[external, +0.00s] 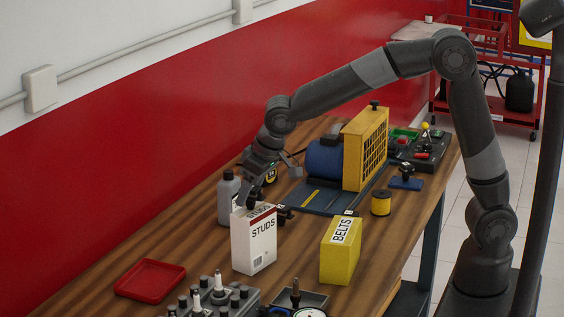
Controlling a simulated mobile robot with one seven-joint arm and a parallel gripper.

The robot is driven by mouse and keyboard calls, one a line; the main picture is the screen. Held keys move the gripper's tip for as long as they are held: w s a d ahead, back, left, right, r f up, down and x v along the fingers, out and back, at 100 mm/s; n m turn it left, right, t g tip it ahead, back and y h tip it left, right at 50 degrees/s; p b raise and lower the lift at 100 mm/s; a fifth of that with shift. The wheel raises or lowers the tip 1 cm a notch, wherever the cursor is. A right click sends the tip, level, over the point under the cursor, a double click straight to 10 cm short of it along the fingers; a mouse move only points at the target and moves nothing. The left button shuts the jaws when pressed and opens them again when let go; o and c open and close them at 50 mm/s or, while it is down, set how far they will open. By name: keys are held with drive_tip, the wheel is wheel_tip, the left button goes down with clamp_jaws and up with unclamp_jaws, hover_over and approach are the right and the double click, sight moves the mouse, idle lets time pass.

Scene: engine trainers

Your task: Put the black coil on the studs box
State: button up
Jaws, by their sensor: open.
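The studs box (254,244) is a white carton with a red top band and the word STUDS, upright on the wooden bench. My gripper (260,187) is above and just behind the box, pointing down, with its jaws open. A small dark shape (250,202) shows at the box's top edge, below my gripper. I cannot tell whether it is the black coil or a fingertip, or whether it touches the box. Another small black part (284,214) lies just right of the box, partly hidden. I cannot make out the coil for certain.
A grey bottle (228,198) stands close behind the box at left. A yellow BELTS box (341,252) and yellow spool (381,203) stand to the right. A red tray (150,278) lies front left. The blue motor (324,157) with yellow guard (366,148) is behind.

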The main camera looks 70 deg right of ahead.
drive_tip(key=v, duration=1)
drive_tip(key=s+d+r, duration=0.3)
drive_tip(key=s+d, duration=0.8)
drive_tip(key=s, duration=0.2)
drive_tip(key=s+d+f, duration=0.2)
drive_tip(key=s, duration=0.5)
drive_tip(key=s+d+f+t, duration=0.1)
drive_tip(key=s+d+f, duration=0.2)
drive_tip(key=s, duration=0.5)
drive_tip(key=shift+f, duration=0.2)
